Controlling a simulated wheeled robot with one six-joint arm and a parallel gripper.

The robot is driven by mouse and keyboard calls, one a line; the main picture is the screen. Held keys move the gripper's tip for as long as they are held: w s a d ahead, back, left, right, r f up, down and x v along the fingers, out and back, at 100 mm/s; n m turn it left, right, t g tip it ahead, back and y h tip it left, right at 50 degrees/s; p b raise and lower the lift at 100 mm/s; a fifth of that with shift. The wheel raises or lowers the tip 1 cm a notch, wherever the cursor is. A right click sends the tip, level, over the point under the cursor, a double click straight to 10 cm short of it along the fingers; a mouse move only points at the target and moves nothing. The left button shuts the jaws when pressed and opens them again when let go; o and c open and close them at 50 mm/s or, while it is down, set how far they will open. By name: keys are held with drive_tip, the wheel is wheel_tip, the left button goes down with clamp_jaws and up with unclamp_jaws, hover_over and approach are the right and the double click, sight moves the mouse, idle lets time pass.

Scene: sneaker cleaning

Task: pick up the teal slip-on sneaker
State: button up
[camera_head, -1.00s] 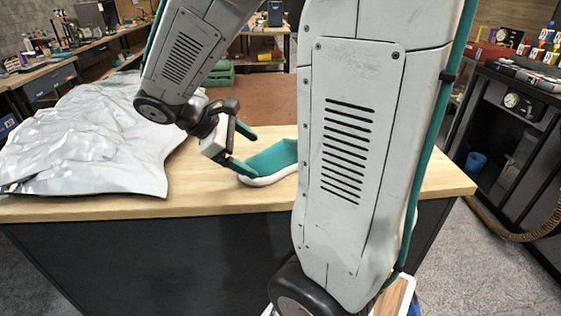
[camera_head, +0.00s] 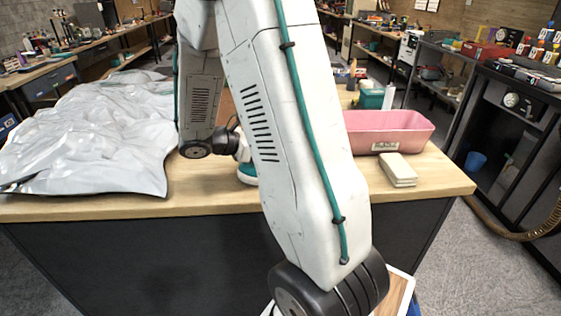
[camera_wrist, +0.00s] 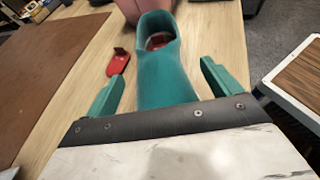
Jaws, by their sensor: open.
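The teal slip-on sneaker (camera_wrist: 165,86) lies on the wooden table in the wrist view, its opening at the far end with red showing inside. Its near end runs down to the dark edge of my gripper (camera_wrist: 162,70). My gripper is open, with one teal finger on each side of the sneaker and a visible gap on both sides. In the head view only a small teal and white part of the sneaker (camera_head: 246,174) shows beside my arm, and my gripper's fingers are hidden.
A pink tub (camera_head: 410,124) and a beige block (camera_head: 398,168) stand on the table's right. A crumpled silver sheet (camera_head: 85,135) covers the left. A small red object (camera_wrist: 118,62) lies left of the sneaker, near a brown mat (camera_wrist: 45,75).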

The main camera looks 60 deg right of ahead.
drive_tip(key=shift+s+d+f, duration=0.3)
drive_tip(key=shift+d, duration=0.3)
drive_tip(key=c, duration=1.6)
drive_tip(key=shift+r, duration=0.1)
